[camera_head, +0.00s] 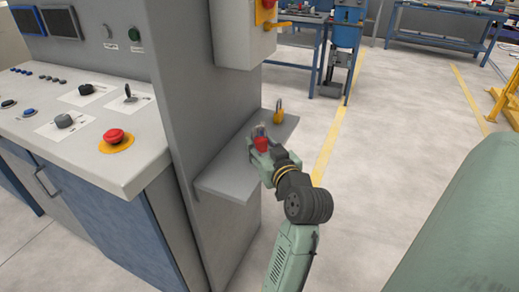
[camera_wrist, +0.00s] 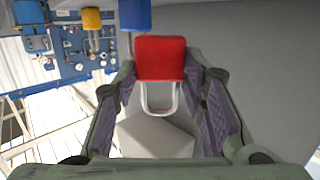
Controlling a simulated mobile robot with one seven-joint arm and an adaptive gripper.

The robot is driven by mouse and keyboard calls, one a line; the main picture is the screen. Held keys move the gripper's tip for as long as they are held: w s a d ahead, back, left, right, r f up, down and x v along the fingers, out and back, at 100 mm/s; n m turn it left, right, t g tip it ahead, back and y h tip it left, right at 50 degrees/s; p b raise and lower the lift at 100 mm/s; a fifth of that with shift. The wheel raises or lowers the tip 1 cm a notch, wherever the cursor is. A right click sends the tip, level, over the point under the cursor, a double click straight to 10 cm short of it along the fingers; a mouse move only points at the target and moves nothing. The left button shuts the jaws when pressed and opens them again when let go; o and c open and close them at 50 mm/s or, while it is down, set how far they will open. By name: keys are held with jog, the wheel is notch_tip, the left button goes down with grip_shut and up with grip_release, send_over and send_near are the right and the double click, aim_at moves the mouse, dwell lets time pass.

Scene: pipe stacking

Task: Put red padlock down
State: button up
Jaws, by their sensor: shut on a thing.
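The red padlock (camera_head: 261,144) is in my gripper (camera_head: 264,148), over the small grey shelf (camera_head: 226,176) on the side of the control cabinet. In the wrist view the red padlock (camera_wrist: 160,58) sits between the two purple-lined fingers (camera_wrist: 161,76), with its metal shackle pointing down in that picture. The fingers are shut on it. I cannot tell whether its base touches the shelf. A yellow padlock (camera_head: 278,117) stands at the far end of the shelf with its shackle up.
A blue padlock (camera_wrist: 134,14) shows beside the yellow padlock (camera_wrist: 92,18) in the wrist view, close to the red one. The cabinet wall (camera_head: 185,85) rises left of the shelf. The shelf's near part is bare. A green rounded surface (camera_head: 465,225) fills the lower right.

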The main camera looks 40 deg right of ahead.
jog(key=shift+x, duration=1.05)
jog(key=shift+w+d, duration=0.1)
jog(key=shift+f+p, duration=0.45)
jog(key=shift+f, duration=1.2)
jog(key=shift+f, duration=0.3)
jog(key=o, duration=1.2)
jog(key=shift+r, duration=0.1)
jog(key=shift+r, duration=0.15)
jog(key=b+v, duration=0.2)
jog(key=v, duration=1)
